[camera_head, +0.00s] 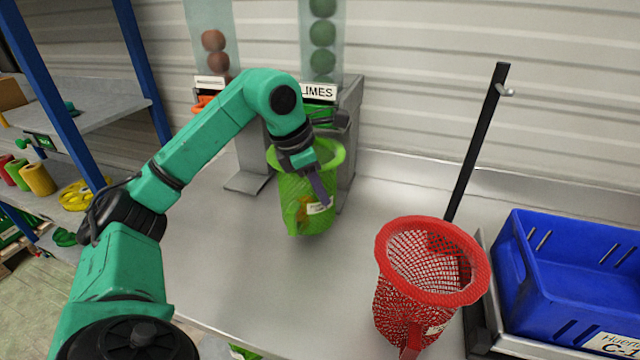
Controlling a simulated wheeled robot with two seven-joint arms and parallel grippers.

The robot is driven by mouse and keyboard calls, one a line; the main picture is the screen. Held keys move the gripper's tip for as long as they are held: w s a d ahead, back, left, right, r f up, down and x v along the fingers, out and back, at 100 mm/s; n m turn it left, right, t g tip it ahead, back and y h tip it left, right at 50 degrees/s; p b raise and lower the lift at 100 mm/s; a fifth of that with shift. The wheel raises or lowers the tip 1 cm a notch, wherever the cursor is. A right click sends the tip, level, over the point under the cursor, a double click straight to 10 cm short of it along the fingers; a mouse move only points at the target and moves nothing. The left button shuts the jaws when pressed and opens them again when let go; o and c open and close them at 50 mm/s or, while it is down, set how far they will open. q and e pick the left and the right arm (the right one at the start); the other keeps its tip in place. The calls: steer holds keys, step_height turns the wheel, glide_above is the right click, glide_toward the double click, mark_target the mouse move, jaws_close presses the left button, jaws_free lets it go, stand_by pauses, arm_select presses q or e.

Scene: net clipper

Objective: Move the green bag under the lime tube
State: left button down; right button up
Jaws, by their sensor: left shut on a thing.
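The green bag (293,207) is a net bag with a bright green rim, upright near the middle of the counter. My left gripper (318,190) comes over it from the left and is shut on its rim. The lime tube (322,40) is a clear tube with several green limes, above a grey dispenser labelled "LIMES". The bag is in front of and below this tube, close to the dispenser. The gripper hides part of the bag's rim, and I cannot tell whether the bag touches the counter. My right gripper is not in view.
A red net bag (430,262) stands at the front right, near a black post (476,140). A blue crate (570,285) is at the far right. Another tube with brownish-red fruit (213,42) is left of the limes. The counter's left middle is clear.

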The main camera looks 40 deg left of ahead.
arm_select(q)
step_height(320, 180, down, 3)
steer(key=shift+s+f+b, duration=0.1)
steer(key=shift+f+b, duration=0.1)
steer(key=shift+b, duration=0.1)
steer(key=c, duration=0.8)
jaws_free()
steer(key=shift+o, duration=0.2)
steer(key=p+v, duration=0.2)
steer(key=v, duration=1)
